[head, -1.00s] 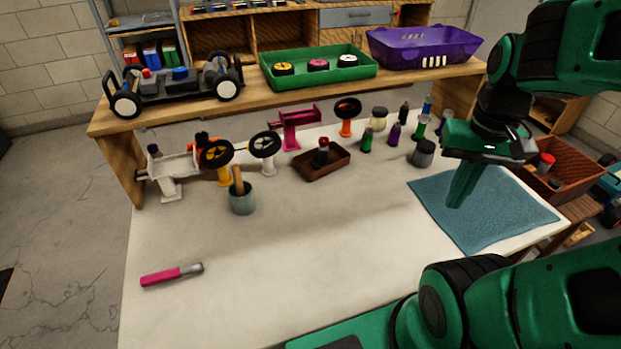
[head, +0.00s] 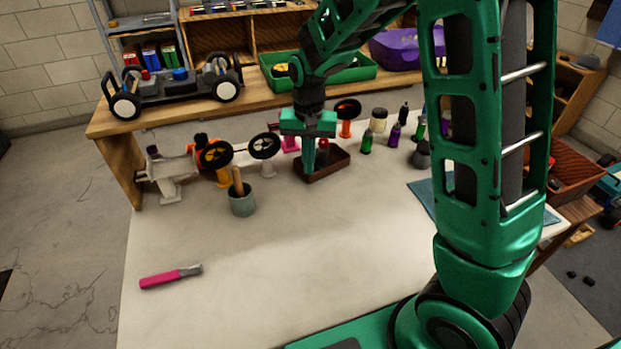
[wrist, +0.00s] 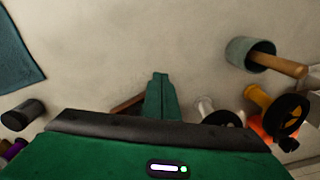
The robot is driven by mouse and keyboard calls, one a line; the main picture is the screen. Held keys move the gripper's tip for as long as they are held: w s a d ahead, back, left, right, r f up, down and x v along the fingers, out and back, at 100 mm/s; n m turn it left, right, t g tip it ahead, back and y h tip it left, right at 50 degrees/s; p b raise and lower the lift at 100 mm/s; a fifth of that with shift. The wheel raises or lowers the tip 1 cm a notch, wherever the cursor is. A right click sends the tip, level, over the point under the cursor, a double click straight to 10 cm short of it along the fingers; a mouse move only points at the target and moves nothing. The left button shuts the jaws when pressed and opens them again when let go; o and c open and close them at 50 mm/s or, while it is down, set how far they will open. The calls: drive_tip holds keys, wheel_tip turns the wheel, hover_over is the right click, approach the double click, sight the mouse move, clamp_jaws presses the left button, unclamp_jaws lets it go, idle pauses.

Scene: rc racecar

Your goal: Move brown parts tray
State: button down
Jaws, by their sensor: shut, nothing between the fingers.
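The brown parts tray (head: 330,170) sits on the pale worktable, near the middle of its back half, in the head view. A red-topped dark part (head: 323,150) stands in it, partly hidden by my gripper. My gripper (head: 309,172) points down at the tray's left side, its fingers shut with nothing between them. Whether the fingertips touch the tray, I cannot tell. In the wrist view, my closed fingers (wrist: 160,80) cover most of the tray, and only a brown edge (wrist: 128,106) shows beside them.
A grey cup with a wooden handle (head: 242,202) and wheel stands (head: 264,148) are left of the tray. Several small bottles (head: 367,142) stand to its right. A pink-handled tool (head: 170,277) lies at the front left. The table's front middle is clear.

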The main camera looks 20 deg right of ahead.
sight(310, 183)
wheel_tip(310, 183, down, 10)
drive_tip(key=shift+f, duration=0.2)
drive_tip(key=shift+w+d+r, duration=0.1)
drive_tip(key=shift+w+d, duration=0.15)
drive_tip(key=shift+w, duration=0.4)
drive_tip(key=shift+w+d, duration=0.25)
drive_tip(key=shift+w, duration=0.35)
drive_tip(key=shift+w+d, duration=0.3)
drive_tip(key=shift+w, duration=0.3)
drive_tip(key=shift+r, duration=0.1)
drive_tip(key=shift+w+d, duration=0.25)
drive_tip(key=shift+w, duration=0.3)
drive_tip(key=shift+w+d, duration=0.2)
drive_tip(key=shift+w, duration=0.3)
